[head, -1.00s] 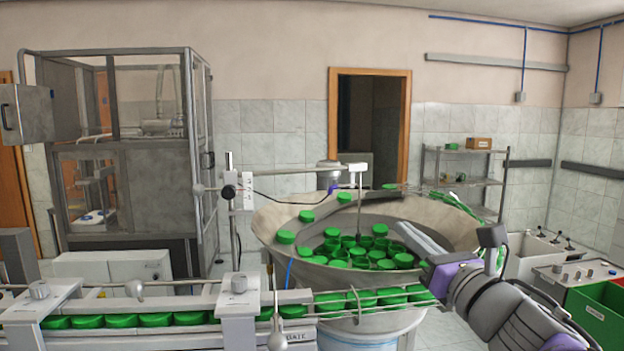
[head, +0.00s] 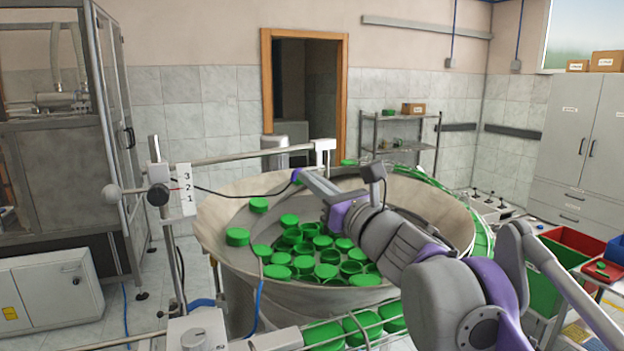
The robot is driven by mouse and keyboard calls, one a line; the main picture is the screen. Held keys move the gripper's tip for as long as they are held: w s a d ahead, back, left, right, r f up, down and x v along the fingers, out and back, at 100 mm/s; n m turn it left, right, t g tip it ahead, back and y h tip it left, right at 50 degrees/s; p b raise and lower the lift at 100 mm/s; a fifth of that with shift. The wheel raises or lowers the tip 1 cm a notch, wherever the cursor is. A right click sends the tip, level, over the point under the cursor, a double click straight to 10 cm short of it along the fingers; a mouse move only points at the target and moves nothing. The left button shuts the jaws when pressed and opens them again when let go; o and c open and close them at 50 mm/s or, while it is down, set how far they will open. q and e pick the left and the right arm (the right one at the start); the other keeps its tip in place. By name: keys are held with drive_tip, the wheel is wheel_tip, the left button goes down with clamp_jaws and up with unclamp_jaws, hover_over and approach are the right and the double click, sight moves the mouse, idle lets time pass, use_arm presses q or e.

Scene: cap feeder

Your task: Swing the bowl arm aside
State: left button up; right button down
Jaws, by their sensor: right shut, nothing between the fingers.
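The bowl arm (head: 228,157) is a grey horizontal bar. It runs from a post with a black knob (head: 158,194) at the left, across the back of the feeder bowl (head: 222,208). It carries a grey sensor head (head: 274,152) and a white end block (head: 324,146). My right gripper (head: 306,180) reaches in from the right over the bowl. Its fingers are shut and empty, just below the bar's end. I cannot tell whether they touch the bar's hanging parts, as the gripper hides what is under the end block. My left gripper is out of view.
Green caps (head: 326,270) lie in the bowl. A numbered scale plate (head: 185,188) stands on the post, and a black cable hangs below the bar. A rail with green caps crosses the front. A green bin (head: 545,282) and a red bin (head: 572,243) stand at the right.

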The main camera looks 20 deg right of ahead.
sight(275, 152)
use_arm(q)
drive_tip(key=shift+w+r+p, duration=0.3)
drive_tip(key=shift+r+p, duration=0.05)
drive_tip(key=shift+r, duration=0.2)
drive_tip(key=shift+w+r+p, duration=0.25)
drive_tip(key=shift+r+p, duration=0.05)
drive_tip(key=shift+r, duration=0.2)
use_arm(e)
drive_tip(key=x, duration=1)
drive_tip(key=shift+w+a, duration=0.1)
drive_tip(key=shift+w, duration=0.1)
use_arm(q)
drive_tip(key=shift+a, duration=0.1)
